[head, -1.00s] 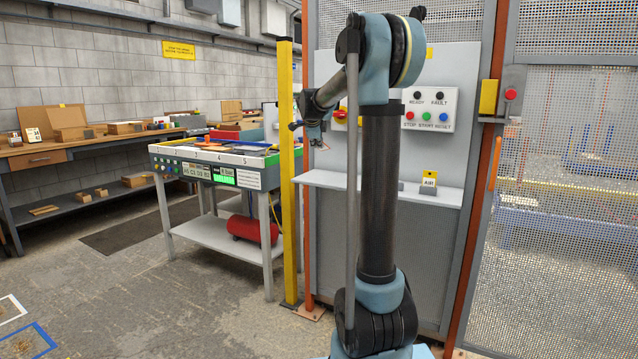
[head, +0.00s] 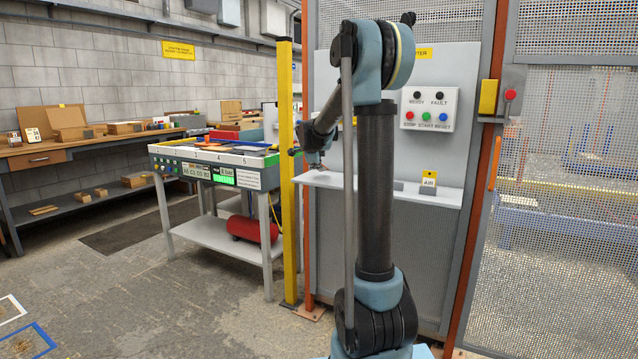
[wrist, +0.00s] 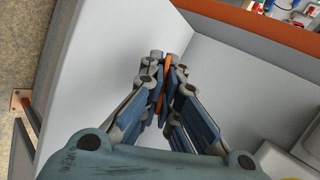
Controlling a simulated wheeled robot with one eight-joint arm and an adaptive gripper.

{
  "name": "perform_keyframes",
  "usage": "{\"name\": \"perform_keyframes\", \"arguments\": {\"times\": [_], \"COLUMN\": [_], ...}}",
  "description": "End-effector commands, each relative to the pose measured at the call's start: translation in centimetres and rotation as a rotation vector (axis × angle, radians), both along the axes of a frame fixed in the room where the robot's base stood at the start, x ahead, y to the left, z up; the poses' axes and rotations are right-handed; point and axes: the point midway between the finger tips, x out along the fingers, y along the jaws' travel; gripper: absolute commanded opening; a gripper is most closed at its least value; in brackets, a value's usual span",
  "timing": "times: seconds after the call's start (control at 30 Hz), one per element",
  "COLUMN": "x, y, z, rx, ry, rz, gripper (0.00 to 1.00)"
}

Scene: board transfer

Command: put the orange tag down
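My gripper (wrist: 165,62) is shut on the orange tag (wrist: 159,100). The tag shows as a thin orange strip standing on edge between the fingers; most of it is hidden by them. In the wrist view the fingertips are over a pale grey-white surface. In the head view my gripper (head: 314,162) is just above the left end of the white shelf (head: 385,191) on the grey panel. The tag is too small to make out there. I cannot tell whether it touches the shelf.
A button box (head: 429,109) is on the panel above. A yellow post (head: 287,170) stands close left of the shelf, with a bench (head: 255,178) beyond it. The shelf's middle looks clear.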

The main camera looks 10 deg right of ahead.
Motion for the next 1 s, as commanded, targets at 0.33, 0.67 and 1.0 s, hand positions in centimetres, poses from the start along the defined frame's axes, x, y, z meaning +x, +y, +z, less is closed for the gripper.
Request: {"name": "perform_keyframes", "arguments": {"times": [0.33, 0.67, 1.0], "x": [0.0, 0.0, -0.2], "y": [0.1, 0.1, 0.2], "z": [-1.4, -1.4, -1.3], "rx": [0.0, 0.0, 0.0], "ry": [0.0, 0.0, 0.0], "rz": [0.001, 0.001, 0.001], "gripper": [0.0, 0.18, 0.18]}}
